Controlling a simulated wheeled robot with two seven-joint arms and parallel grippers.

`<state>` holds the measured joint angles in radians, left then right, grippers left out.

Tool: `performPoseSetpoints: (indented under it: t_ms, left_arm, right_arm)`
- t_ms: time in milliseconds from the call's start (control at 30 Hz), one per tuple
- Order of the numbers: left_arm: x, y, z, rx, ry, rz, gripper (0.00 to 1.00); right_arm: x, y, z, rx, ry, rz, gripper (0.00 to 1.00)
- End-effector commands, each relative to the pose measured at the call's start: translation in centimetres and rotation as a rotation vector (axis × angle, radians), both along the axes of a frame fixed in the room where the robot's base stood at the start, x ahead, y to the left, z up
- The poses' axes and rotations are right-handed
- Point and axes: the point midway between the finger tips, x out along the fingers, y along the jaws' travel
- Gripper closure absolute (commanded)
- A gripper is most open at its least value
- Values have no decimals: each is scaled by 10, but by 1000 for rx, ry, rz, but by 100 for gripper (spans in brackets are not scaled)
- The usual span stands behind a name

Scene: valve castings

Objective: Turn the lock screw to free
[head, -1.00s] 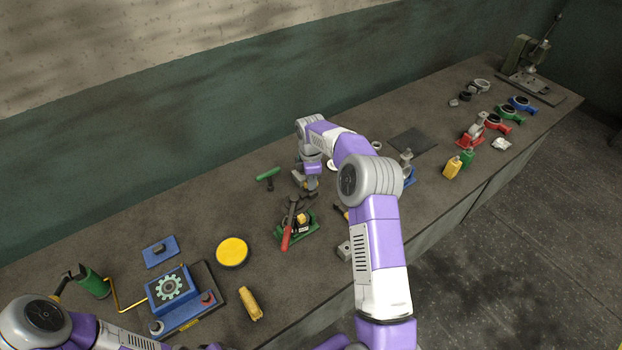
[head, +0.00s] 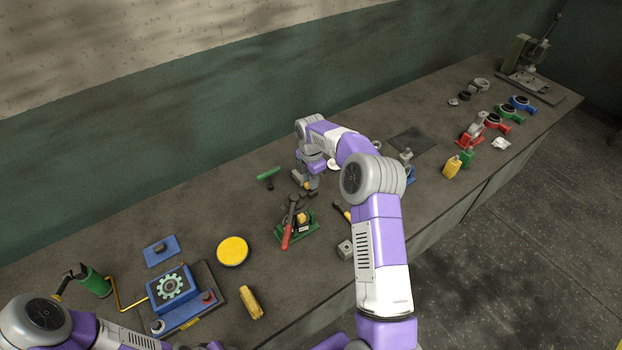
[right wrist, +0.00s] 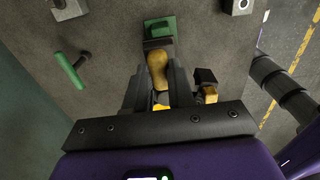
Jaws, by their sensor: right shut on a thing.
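My right gripper (right wrist: 157,85) is shut on a yellow-brown knob (right wrist: 158,66), seen between its fingers in the right wrist view. The knob points at a dark block on a green base (right wrist: 160,27). It may be the lock screw's head, but its shaft is hidden. In the head view the right gripper (head: 311,190) is low over the bench, and its own wrist partly hides the grip. A green fixture with a red lever (head: 289,232) and a small yellow part stands just in front of it.
A green T-handle tool (head: 268,174) lies left of the right gripper. A grey block (head: 346,249) and a black-and-yellow tool (head: 342,211) lie close to my right arm. A yellow disc (head: 232,251) and blue gear box (head: 170,288) are further left.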

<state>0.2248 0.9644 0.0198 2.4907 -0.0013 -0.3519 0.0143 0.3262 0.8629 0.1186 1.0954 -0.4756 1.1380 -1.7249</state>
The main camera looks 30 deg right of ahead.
Motion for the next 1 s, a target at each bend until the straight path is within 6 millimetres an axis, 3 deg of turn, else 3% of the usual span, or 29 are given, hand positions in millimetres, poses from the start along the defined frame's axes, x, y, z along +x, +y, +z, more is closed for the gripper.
performPoseSetpoints:
  t_ms: [233, 267, 400, 767, 1000]
  left_arm:
    - [0, 0, 0, 0, 0, 0, 57]
    - [0, 0, 0, 0, 0, 0, 57]
    - [0, 0, 0, 0, 0, 0, 57]
    - [0, 0, -1, 0, 0, 0, 57]
    - [0, 0, -6, 0, 0, 0, 57]
  right_arm:
    - [-2, 1, -4, 2, 9, 5, 100]
    - [-2, 1, -4, 2, 10, 5, 74]
    - [-1, 1, -3, 2, 7, 3, 52]
    - [0, 0, 3, 1, 1, 1, 51]
    - [0, 1, 40, 1, 0, 2, 51]
